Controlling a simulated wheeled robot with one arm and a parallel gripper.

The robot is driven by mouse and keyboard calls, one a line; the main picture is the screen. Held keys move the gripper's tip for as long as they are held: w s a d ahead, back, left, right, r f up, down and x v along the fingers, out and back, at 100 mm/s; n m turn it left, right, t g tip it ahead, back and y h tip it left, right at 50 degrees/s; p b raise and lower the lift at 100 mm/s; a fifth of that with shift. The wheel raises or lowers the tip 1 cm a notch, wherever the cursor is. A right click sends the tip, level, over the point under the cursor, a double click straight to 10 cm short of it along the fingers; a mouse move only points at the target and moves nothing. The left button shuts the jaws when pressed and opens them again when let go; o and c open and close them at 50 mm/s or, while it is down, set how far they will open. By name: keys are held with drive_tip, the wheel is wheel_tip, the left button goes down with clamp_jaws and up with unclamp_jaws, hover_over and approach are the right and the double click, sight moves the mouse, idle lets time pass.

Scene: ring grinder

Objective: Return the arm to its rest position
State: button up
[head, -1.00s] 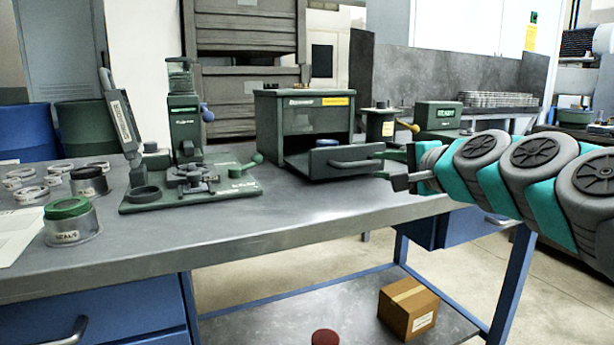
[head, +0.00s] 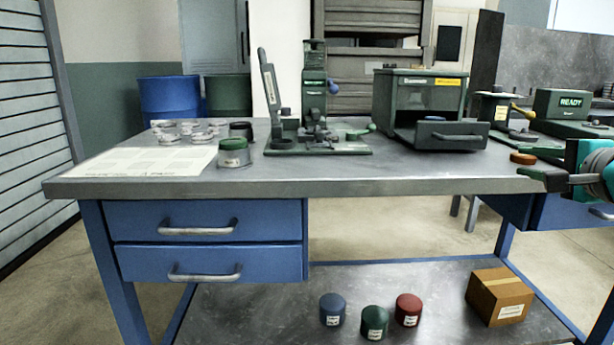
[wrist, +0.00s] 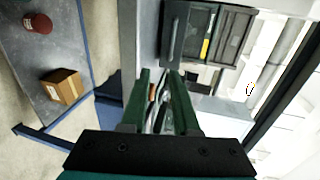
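My gripper (head: 545,178) is at the right edge of the head view, near the front edge of the workbench (head: 250,188). In the wrist view, my gripper's two green fingers (wrist: 160,85) stand apart with a gap between them, and I see nothing held. A small orange-brown disc (head: 523,158) lies on the bench just beyond the gripper in the head view. It shows through the gap in the wrist view (wrist: 152,92). Most of my arm is outside the head view.
A green box with its front tray pulled out (head: 452,135), a lever press (head: 315,100), a READY unit (head: 560,105) and a green-lidded jar (head: 234,153) stand on the bench. A cardboard box (head: 498,297) and three round containers (head: 375,322) are on the lower shelf.

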drive_tip(key=s+a+f+n+g+y, duration=0.25)
drive_tip(key=a+f+n+g, duration=0.2)
drive_tip(key=a+f, duration=0.55)
drive_tip(key=s+a+f+n+g+y, duration=0.1)
drive_tip(key=s+a+f+n+g, duration=0.3)
drive_tip(key=a+f, duration=0.6)
drive_tip(key=s+f+n+g+h, duration=0.2)
drive_tip(key=s+f+n+g, duration=0.2)
drive_tip(key=s+f, duration=0.3)
drive_tip(key=s+a+f+n+g+h, duration=0.1)
drive_tip(key=s+f+n+g, duration=0.4)
drive_tip(key=s, duration=1)
wheel_tip(320, 180, down, 4)
drive_tip(key=shift+s+a+r+h, duration=0.2)
drive_tip(key=shift+s+a+h, duration=0.05)
drive_tip(key=shift+h, duration=0.3)
